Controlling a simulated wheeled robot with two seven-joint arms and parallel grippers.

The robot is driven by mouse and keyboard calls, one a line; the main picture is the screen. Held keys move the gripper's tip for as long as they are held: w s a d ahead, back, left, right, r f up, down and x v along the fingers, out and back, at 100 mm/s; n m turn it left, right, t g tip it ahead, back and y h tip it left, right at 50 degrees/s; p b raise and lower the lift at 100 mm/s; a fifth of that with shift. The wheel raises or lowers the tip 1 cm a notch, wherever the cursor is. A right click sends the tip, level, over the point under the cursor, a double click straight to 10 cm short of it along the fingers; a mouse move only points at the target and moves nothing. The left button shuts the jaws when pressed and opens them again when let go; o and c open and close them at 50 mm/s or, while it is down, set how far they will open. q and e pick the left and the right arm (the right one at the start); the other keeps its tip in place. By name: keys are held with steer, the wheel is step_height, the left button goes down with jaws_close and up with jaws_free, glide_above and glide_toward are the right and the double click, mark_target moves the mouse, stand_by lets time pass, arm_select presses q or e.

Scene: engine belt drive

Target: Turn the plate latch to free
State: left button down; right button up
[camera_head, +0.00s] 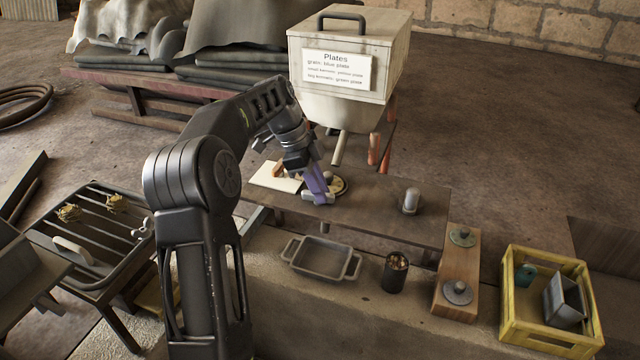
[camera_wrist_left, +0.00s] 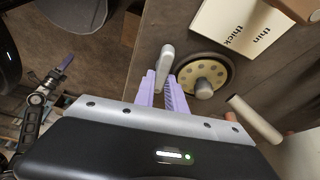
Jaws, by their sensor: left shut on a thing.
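My left gripper (camera_head: 319,190) is over the bench beside the round plate (camera_head: 337,184). In the left wrist view its purple fingers (camera_wrist_left: 163,82) are shut on a grey lever, the plate latch (camera_wrist_left: 167,58), whose rounded end sticks out past the fingertips. The round tan plate (camera_wrist_left: 203,76), with a ring of holes and a grey centre knob, lies right beside the latch in a dark rim. What looks like my right gripper (camera_wrist_left: 62,65) is small at the left of the wrist view; its jaws are too small to judge.
A card marked thin and thick (camera_wrist_left: 235,25) lies by the plate. The hopper (camera_head: 348,60) with its spout (camera_head: 338,150) stands behind. A grey tray (camera_head: 321,260), dark cup (camera_head: 395,272), wooden block (camera_head: 457,285) and yellow crate (camera_head: 551,297) stand in front and right.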

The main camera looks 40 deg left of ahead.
arm_select(q)
steer(key=shift+r+m+g+p, duration=0.1)
steer(key=shift+m+g+p, duration=0.2)
steer(key=shift+m+p, duration=0.35)
steer(key=shift+m, duration=0.25)
steer(key=c, duration=1.4)
jaws_free()
